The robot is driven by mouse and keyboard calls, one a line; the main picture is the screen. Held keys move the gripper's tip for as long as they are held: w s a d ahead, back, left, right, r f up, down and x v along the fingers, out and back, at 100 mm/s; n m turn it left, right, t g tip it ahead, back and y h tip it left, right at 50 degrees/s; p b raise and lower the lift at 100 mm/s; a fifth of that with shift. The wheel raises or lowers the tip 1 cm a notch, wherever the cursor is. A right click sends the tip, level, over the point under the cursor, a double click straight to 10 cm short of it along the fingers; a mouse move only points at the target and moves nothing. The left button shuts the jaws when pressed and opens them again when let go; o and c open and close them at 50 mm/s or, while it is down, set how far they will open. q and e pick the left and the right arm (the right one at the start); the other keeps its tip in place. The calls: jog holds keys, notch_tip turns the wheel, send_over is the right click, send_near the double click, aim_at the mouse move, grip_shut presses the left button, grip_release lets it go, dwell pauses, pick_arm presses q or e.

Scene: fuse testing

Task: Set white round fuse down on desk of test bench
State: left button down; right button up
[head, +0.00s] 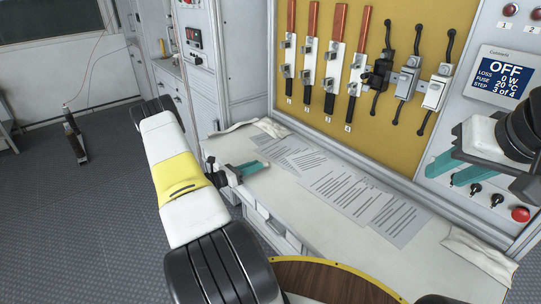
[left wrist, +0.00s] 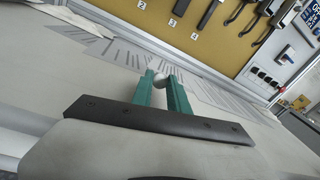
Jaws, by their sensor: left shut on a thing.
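The white round fuse (left wrist: 160,80) is between the teal fingertips of my left gripper (left wrist: 162,79), as the left wrist view shows. The gripper is shut on it. In the head view my left gripper (head: 261,165) is over the left part of the pale desk (head: 268,205) of the test bench; I cannot pick out the fuse there. The desk surface lies around the fingers in the left wrist view; I cannot tell whether the fuse touches it. My right gripper (head: 447,172) is at the right, in front of the panel, with its teal fingers apart and nothing seen between them.
Printed sheets (head: 345,190) lie across the desk's middle. A crumpled white cloth (head: 480,254) lies at the right end. Fuses and black-handled switches hang on the yellow board (head: 430,45). A display (head: 503,74) reads OFF. A red button (head: 520,214) is below right.

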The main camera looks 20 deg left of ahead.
pick_arm(q)
jog(key=shift+f, duration=0.4)
jog(key=c, duration=1.2)
grip_release()
jog(key=v, duration=0.8)
jog(key=s+d+r+m+g, duration=0.2)
jog(key=d+r+m+g, duration=0.4)
jog(key=d+r+m, duration=0.35)
jog(key=s+d+r+m+g, duration=0.2)
jog(key=d+r+m+g, duration=0.45)
jog(key=d+r, duration=0.5)
jog(key=s+d+r+m+t+y, duration=0.1)
jog(key=s+d+r+m+y, duration=0.1)
jog(key=s+r+m, duration=0.2)
jog(key=s+d+r+m+t+y, duration=0.1)
jog(key=s+d+r+m+y, duration=0.1)
jog(key=s+r+m, duration=0.3)
jog(key=s+d+r+m+t+y, duration=0.1)
jog(key=s+r+m+t+y, duration=0.1)
jog(key=s+r+m+y, duration=0.2)
jog(key=shift+s+d+r+m, duration=0.2)
jog(key=shift+s+m, duration=0.35)
jog(key=shift+s, duration=0.6)
jog(key=shift+s+d+r+m, duration=0.1)
jog(key=shift+s+r+m, duration=0.2)
jog(key=shift+s+m, duration=0.6)
jog(key=shift+s+d+r+m, duration=0.1)
jog(key=shift+s+r+m, duration=0.15)
jog(key=shift+s, duration=1.1)
